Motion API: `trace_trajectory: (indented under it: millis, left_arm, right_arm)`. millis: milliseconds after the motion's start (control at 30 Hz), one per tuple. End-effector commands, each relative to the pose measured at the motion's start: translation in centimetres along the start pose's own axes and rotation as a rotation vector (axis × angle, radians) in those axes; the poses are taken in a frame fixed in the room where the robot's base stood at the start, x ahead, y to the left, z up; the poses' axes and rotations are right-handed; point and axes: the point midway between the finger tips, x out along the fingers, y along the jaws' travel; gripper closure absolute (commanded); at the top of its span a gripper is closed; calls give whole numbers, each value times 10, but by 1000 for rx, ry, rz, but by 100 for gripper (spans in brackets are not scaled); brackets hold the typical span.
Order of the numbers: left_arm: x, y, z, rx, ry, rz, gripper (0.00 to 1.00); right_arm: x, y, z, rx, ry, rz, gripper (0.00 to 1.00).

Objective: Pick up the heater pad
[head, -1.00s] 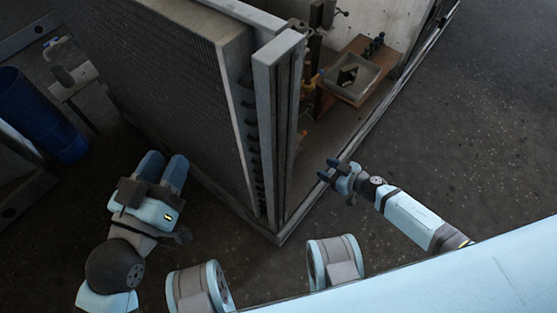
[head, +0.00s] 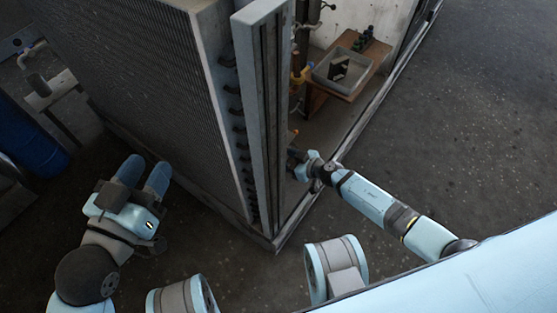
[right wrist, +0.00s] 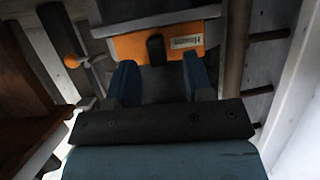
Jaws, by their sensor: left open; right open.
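The heater pad (right wrist: 180,42) is an orange panel with a white label in the right wrist view, ahead of my right gripper (right wrist: 160,80). The right gripper's two blue fingers are apart, with a dark stub showing between and beyond them in front of the pad. I cannot tell whether the fingers touch anything. In the head view the right gripper (head: 296,160) reaches behind the edge of the grey frame, and its tips are partly hidden. My left gripper (head: 145,175) is open and empty at the lower left, away from the pad.
A tall finned block (head: 130,75) and an upright grey post (head: 258,100) stand left of my right arm. A brown bench (head: 372,62) carries a grey bin (head: 326,82). Pipes (right wrist: 235,60) flank the pad. Open floor lies to the right.

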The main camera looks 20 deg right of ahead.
Motion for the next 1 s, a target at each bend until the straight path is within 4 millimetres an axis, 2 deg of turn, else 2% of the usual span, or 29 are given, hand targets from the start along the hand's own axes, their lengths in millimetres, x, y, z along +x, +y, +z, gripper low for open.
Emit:
trace_trajectory:
  millis: [100,333,367,500,567,1000]
  left_arm:
    - [1,-3,1,39,19,-2,57]
    - [2,-4,-2,46,24,-2,57]
    - [2,-4,-2,46,24,-2,57]
    - [2,-4,-2,46,23,-1,57]
    - [2,-3,-2,46,23,-1,57]
    - [1,-2,-6,36,19,1,57]
  right_arm:
    - [11,0,1,0,0,1,53]
    - [12,1,-1,0,0,1,53]
    - [12,1,-1,0,0,1,55]
    - [12,1,-1,0,0,1,88]
    - [12,1,-1,0,0,1,100]
    - [10,1,-6,0,0,1,100]
